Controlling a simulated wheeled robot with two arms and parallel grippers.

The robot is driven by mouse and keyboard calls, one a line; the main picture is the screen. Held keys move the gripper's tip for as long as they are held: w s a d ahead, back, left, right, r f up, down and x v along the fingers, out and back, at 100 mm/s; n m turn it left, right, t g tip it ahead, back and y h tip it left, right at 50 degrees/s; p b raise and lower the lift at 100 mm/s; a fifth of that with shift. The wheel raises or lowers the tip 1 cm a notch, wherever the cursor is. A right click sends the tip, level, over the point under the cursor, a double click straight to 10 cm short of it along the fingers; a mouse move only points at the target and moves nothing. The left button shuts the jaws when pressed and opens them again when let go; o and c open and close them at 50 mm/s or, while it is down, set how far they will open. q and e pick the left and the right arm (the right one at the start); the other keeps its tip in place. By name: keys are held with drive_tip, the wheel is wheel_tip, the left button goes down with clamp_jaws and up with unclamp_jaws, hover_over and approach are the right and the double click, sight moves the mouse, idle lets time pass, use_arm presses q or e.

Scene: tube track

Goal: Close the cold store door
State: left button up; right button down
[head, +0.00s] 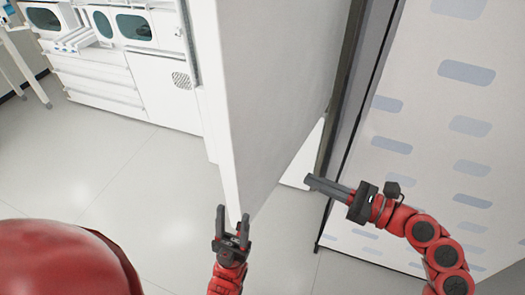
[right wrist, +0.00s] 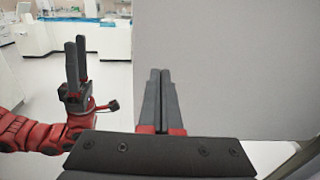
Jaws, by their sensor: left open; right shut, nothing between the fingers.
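The cold store door (head: 270,90) stands open as a tall pale panel in the middle of the head view, with its narrow white edge facing me. In the right wrist view its flat grey face (right wrist: 230,70) fills the right side. My left gripper (head: 232,214) is open, near the bottom of the door's free edge; contact cannot be told. It also shows in the right wrist view (right wrist: 76,55), left of the door's edge. My right gripper (head: 309,182) is shut and empty, on the right side of the door, pointing left. Its fingers (right wrist: 160,72) appear in front of the door's face.
The cold store wall (head: 440,130) with blue-grey patches stands at the right, beside a dark door frame (head: 345,85). White lab cabinets (head: 110,80) with dark windows stand at the back left. The grey floor (head: 110,180) at the left is clear.

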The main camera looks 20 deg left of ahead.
sight(251, 155)
drive_tip(key=p+x, duration=0.5)
drive_tip(key=x, duration=0.8)
drive_tip(key=shift+r+p, duration=0.1)
drive_tip(key=shift+p, duration=0.3)
drive_tip(key=shift+a+f, duration=0.2)
drive_tip(key=shift+a, duration=0.2)
drive_tip(key=shift+w+a, duration=0.1)
